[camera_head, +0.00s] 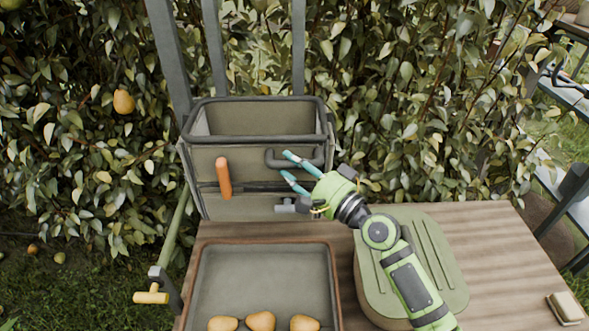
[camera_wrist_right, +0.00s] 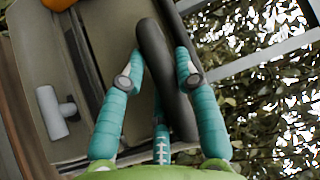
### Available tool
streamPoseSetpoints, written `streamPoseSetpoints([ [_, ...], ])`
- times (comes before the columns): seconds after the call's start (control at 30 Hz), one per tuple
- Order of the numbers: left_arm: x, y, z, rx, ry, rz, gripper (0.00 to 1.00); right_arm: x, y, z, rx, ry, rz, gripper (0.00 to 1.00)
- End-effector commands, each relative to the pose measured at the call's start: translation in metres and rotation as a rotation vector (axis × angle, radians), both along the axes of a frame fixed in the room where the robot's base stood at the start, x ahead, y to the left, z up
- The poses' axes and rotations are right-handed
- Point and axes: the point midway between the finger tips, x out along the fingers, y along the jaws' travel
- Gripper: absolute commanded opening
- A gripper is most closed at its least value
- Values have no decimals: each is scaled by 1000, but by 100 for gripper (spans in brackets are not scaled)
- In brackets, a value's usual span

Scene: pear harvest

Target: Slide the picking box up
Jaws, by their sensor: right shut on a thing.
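The picking box (camera_head: 250,174) is a grey-green open-topped bin with a dark rim, upright against tall grey rails (camera_head: 215,45) at the back of the table. Its front carries a dark bar handle (camera_head: 317,160), an orange lever (camera_head: 223,178) and a grey T-shaped knob (camera_head: 287,206). My right gripper (camera_head: 286,165) has its teal fingers at the bar handle. In the right wrist view the handle (camera_wrist_right: 157,50) runs between the fingers (camera_wrist_right: 160,72), which are shut on it. The fingers hide part of the handle. My left gripper is not in view.
A wooden table (camera_head: 500,250) holds a shallow tray (camera_head: 265,246) with several pears (camera_head: 262,321) and a green grooved-top box (camera_head: 450,265) under my right arm. A yellow-handled lever (camera_head: 151,297) stands left of the tray. A leafy hedge stands behind the box.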

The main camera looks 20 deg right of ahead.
Motion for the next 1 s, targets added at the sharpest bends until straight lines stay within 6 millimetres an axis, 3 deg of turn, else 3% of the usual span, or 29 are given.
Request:
streamPoseSetpoints([
  [0.03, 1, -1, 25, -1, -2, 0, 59, 1, -1, 34, 8, -16, -5, 0],
  [0.3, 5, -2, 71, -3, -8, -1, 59, 1, -1, 84, 12, -16, -4, 0],
  [0.53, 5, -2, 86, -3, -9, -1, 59, 1, -1, 100, 13, -13, -5, 0],
  [0.97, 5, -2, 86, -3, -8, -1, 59, 1, -1, 103, 15, -18, -6, 0],
  [1.0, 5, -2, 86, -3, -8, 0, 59, 1, -1, 103, 15, -18, -6, 43],
])
